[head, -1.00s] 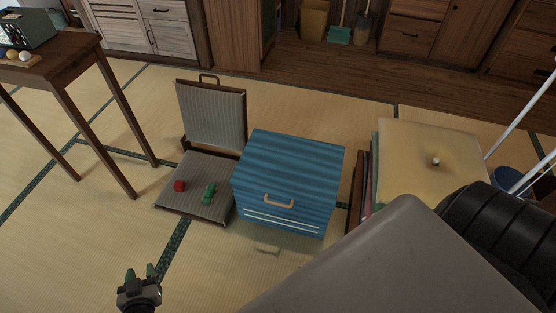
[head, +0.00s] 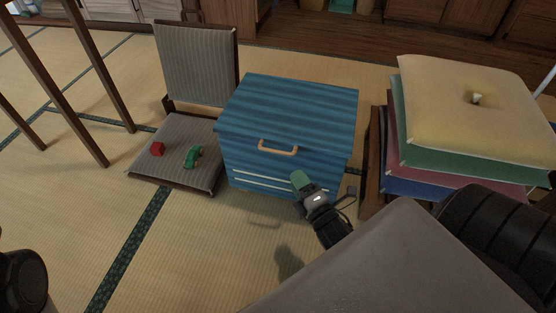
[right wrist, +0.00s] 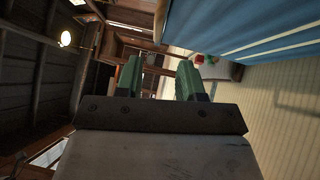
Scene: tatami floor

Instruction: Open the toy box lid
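The blue striped toy box (head: 285,130) stands on the tatami in the middle of the head view. Its lid (head: 290,98) is down, and a tan handle (head: 278,149) is on the front edge. My right gripper (head: 300,181) is in front of the box's lower right front, below and right of the handle. In the right wrist view its two green fingers (right wrist: 158,78) are apart with nothing between them, and the box's blue side (right wrist: 240,28) fills the upper right. A dark part of my left arm shows at the lower left of the head view; its gripper is out of view.
A legless chair (head: 196,65) stands left of the box, with a red block (head: 157,149) and a green toy (head: 193,156) on its seat. Stacked cushions (head: 470,110) stand close on the right. Table legs (head: 60,85) are at far left. The tatami in front is clear.

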